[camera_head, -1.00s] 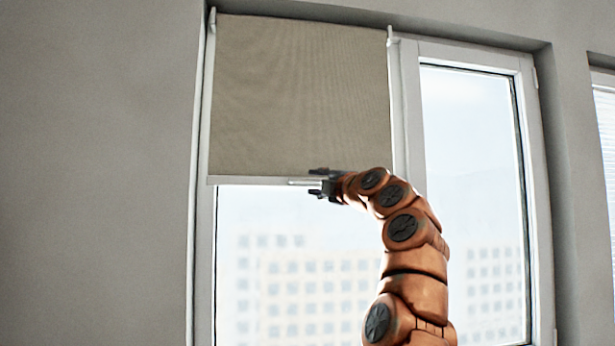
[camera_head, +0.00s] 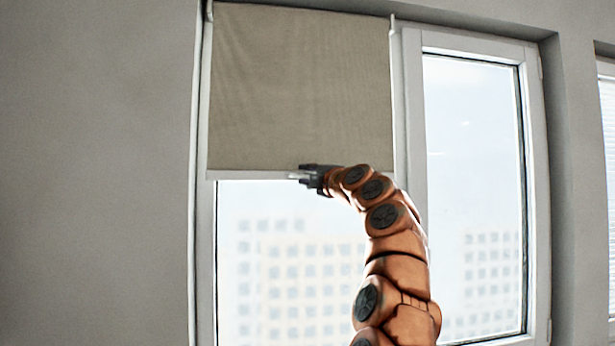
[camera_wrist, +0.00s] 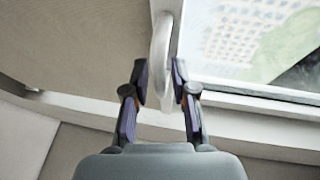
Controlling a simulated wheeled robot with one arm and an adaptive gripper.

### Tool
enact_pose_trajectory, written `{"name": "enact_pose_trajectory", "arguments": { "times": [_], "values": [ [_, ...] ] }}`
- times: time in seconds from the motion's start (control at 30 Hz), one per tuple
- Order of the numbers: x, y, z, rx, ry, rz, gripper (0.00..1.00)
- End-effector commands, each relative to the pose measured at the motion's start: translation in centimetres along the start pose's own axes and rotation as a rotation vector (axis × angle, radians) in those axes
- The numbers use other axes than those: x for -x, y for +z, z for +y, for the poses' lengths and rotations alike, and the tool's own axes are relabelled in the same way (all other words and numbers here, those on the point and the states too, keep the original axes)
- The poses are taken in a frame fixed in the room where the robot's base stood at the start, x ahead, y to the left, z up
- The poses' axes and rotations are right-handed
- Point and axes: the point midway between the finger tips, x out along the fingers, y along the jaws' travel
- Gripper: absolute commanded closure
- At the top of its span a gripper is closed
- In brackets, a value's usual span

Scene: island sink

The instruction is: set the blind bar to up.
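The beige roller blind (camera_head: 300,85) covers the upper part of the left window pane. Its pale bottom bar (camera_head: 245,175) hangs about halfway down the window. My gripper (camera_head: 303,176) is at this bar, a little right of its middle. In the wrist view, a curved metallic handle of the blind bar (camera_wrist: 160,45) stands between the two fingertips of my gripper (camera_wrist: 160,82). The fingers are close in on both sides of it and look shut on it. In the head view the gripper hides most of the handle; only a short pale end shows.
The lower left window pane (camera_head: 270,260) is bare. A second framed pane (camera_head: 475,200) stands to the right, and a grey wall (camera_head: 90,180) to the left. Open air lies around the arm.

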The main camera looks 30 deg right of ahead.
Motion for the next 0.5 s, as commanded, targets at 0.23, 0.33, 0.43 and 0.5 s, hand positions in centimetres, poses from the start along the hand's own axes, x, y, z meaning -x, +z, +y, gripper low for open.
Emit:
{"name": "enact_pose_trajectory", "arguments": {
  "times": [0.23, 0.33, 0.43, 0.5],
  "values": [
    [0.01, 0.0, 0.02, 0.0, 0.0, 0.0, 1.0],
    [0.01, 0.0, 0.0, 0.0, 0.0, 0.0, 1.0],
    [0.01, 0.0, 0.01, 0.0, 0.0, 0.0, 1.0],
    [0.0, -0.01, 0.01, 0.0, 0.0, 0.0, 1.0]
  ]
}}
